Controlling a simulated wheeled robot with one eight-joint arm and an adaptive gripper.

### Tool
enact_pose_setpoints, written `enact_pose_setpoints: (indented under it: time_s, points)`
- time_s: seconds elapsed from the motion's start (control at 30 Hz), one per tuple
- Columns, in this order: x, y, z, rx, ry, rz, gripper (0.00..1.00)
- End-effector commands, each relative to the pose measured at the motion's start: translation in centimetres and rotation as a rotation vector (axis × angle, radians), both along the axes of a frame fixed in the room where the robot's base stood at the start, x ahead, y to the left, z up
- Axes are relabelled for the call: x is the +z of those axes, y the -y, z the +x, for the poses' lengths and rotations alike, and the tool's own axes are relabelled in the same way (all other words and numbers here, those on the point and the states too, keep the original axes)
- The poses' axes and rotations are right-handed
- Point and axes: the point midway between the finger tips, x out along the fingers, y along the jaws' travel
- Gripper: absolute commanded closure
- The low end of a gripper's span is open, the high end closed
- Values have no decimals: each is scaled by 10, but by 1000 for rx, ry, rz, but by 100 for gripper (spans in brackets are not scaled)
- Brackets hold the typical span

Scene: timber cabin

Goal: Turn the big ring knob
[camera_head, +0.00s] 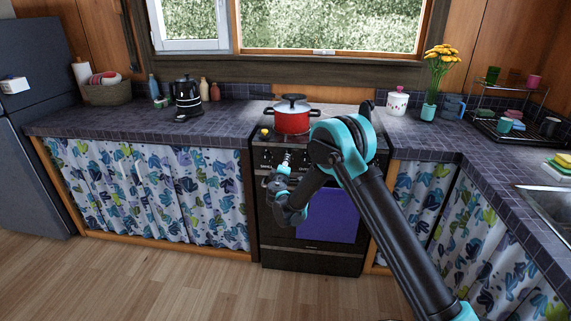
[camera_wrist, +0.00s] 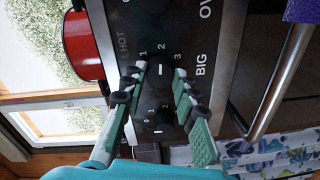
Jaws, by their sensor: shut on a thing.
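The black ring knob (camera_wrist: 160,72) sits on the stove's dark control panel, beside the word BIG and small numbers, in the wrist view. It has a white pointer line. My gripper (camera_wrist: 160,74) has its two grey-green fingers on either side of this knob, shut on it. In the head view my gripper (camera_head: 285,162) is at the stove's front panel, and the knob itself is hidden behind it. The stove (camera_head: 312,240) stands between the counters.
A second black knob (camera_wrist: 158,124) sits close by, between my finger bases. A red pot (camera_head: 292,118) stands on the stove top. The oven handle (camera_wrist: 278,84) and a purple towel (camera_head: 328,214) are on the oven door below the panel.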

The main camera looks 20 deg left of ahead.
Motion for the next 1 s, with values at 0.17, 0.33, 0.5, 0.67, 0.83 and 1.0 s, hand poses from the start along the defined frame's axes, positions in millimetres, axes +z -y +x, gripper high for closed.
enact_pose_setpoints:
  time_s: [0.17, 0.33, 0.5, 0.67, 0.83, 1.0]
  points:
    - [-1, 1, 0, -2, -14, 54, 100]
    - [-1, 1, -1, -1, -20, 76, 100]
    - [-1, 1, -1, -2, -21, 81, 100]
    - [-1, 1, -1, -2, -21, 80, 100]
    - [-1, 1, 0, -2, -20, 80, 58]
    - [-1, 1, 0, -1, -20, 80, 50]
